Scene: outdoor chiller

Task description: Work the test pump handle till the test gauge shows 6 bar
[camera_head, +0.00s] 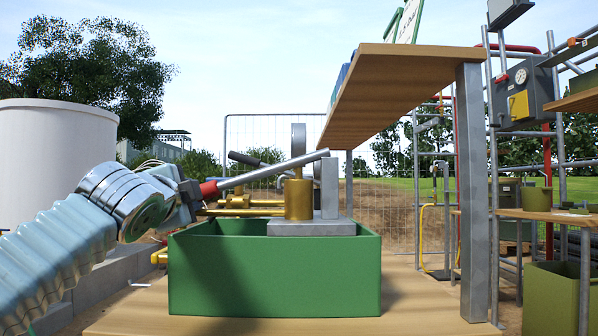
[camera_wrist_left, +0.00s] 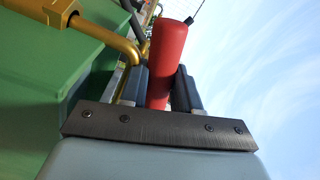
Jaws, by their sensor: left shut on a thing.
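The test pump (camera_head: 298,200) has a brass cylinder on a grey block, standing on a green box-shaped tank (camera_head: 275,278). Its grey handle bar (camera_head: 275,172) slopes down to the left and ends in a red grip (camera_head: 209,189). My left gripper (camera_head: 195,192) is at this grip. In the left wrist view the red grip (camera_wrist_left: 168,50) stands between the two fingers (camera_wrist_left: 160,88), which are shut on it. My right gripper is not in view.
Brass pipes (camera_head: 240,207) run left behind the tank. A wooden shelf (camera_head: 400,75) on a grey post (camera_head: 471,190) overhangs at the right. A grey panel (camera_head: 522,92) with a small dial stands far right. Open air lies above the handle.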

